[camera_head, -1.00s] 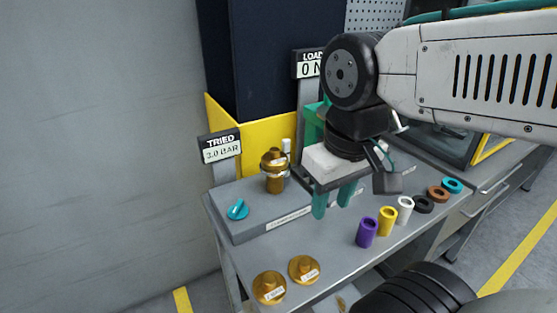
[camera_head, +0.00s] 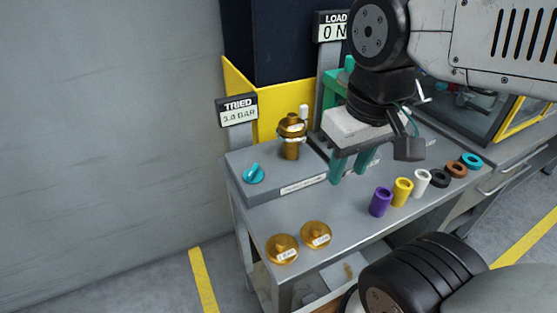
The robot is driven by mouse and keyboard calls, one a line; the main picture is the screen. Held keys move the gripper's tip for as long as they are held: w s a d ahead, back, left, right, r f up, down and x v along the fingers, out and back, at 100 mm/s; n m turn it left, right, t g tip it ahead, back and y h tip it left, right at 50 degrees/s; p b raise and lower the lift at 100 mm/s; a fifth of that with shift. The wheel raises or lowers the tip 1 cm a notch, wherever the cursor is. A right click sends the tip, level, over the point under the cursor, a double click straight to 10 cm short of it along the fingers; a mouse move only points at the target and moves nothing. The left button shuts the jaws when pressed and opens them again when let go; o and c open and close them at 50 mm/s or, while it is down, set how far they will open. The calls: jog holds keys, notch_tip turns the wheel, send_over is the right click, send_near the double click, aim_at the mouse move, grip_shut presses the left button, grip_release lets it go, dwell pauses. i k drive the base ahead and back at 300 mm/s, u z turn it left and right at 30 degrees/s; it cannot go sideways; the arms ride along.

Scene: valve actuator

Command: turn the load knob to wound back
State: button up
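A small teal knob (camera_head: 254,174) sits at the left end of a grey box (camera_head: 290,187) on the bench. Its pointer ridge runs diagonally. I cannot tell if it is the load knob, as no label on it is readable. The LOAD display (camera_head: 334,27) at the back reads "0 N", partly cut by my arm. My gripper (camera_head: 349,176) points down beside the right end of the box, well right of the teal knob. Its two teal fingers are apart, with nothing seen between them. What stands behind my gripper is partly hidden.
A brass valve (camera_head: 291,138) rises from the box. The TRIED display (camera_head: 238,111) seems to read 3.0 BAR. Two brass discs (camera_head: 299,242) lie in front. Purple (camera_head: 381,202), yellow (camera_head: 402,191) and white (camera_head: 422,183) sleeves and several rings line the right side. The bench front middle is clear.

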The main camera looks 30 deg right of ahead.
aim_at(253, 175)
jog(key=k, duration=0.9)
jog(key=u, duration=0.6)
jog(key=i, duration=0.65)
jog(key=z, duration=0.6)
